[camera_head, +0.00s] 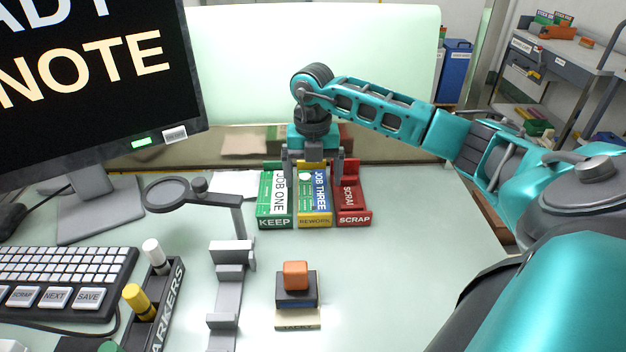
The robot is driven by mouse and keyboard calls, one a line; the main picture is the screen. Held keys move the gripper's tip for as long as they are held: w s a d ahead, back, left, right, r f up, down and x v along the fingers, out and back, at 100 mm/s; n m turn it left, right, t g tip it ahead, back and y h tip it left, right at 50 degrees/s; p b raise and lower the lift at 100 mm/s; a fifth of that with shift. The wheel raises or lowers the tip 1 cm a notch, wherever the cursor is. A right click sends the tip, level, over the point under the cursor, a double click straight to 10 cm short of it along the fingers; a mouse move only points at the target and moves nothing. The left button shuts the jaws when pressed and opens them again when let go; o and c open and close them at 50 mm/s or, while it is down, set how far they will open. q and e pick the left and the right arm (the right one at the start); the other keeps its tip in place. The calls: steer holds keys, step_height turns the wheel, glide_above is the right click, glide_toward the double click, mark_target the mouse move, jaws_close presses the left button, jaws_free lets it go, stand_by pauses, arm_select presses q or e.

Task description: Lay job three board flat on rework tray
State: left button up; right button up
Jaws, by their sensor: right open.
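The job three board (316,205), blue and white with printed lettering, lies in the yellow rework tray (314,222), between the other two trays. It looks flat, but its far end is partly hidden by my right gripper. My right gripper (312,178) is open, pointing down, with one finger on each side over the far part of the rework tray. I cannot tell whether its fingers touch the board. My left gripper is not in view.
The green keep tray (274,223) holds the job one board (278,195). The red scrap tray (354,219) stands on the right. A magnifier (170,194), a grey stand (229,285), an orange-topped block (296,275), markers and a keyboard (65,275) occupy the front left. The right tabletop is clear.

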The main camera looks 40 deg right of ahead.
step_height(320, 180, up, 11)
steer(key=shift+p, duration=0.4)
step_height(320, 180, up, 12)
steer(key=p, duration=0.4)
steer(key=shift+f, duration=0.1)
stand_by(0.6)
